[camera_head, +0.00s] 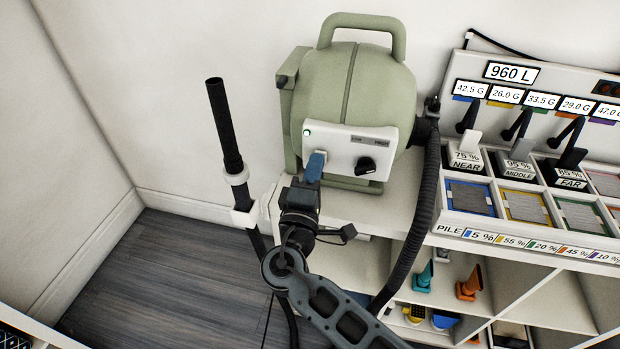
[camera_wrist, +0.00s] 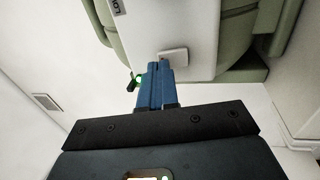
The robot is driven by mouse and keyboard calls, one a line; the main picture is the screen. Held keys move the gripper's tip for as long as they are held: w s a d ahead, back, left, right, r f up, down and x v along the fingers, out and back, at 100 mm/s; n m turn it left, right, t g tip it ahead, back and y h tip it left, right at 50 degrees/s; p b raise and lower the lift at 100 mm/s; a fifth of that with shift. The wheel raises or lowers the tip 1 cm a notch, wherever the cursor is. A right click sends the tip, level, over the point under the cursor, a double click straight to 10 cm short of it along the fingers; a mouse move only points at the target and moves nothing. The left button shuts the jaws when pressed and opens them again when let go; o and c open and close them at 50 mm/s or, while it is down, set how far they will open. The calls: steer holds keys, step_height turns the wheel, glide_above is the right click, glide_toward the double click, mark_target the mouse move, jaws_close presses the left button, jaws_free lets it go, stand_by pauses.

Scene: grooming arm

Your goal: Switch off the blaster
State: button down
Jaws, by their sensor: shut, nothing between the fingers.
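The blaster (camera_head: 355,95) is a pale green machine with a top handle, standing on a white shelf top. Its white front panel (camera_head: 343,147) has a small green lamp (camera_head: 307,132) at the upper left and a black knob (camera_head: 366,165) at the lower right. My gripper (camera_head: 316,164) is shut and empty, at the lower left of the panel. In the wrist view, its blue fingers (camera_wrist: 159,70) are together just below a pale switch-like block (camera_wrist: 172,57) on the panel; I cannot tell whether they touch it. A green glow (camera_wrist: 140,80) shows left of the fingers.
A black hose (camera_head: 415,210) runs down from the blaster's right side. A black wand (camera_head: 224,125) stands in a white holder at the left. A labelled rack (camera_head: 535,135) of weights and levers is at the right. Dark floor (camera_head: 170,270) is open at the left.

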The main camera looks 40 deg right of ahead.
steer(key=shift+w+d, duration=0.15)
steer(key=shift+d, duration=0.1)
steer(key=shift+w+d+r, duration=0.15)
steer(key=shift+r, duration=0.05)
stand_by(0.3)
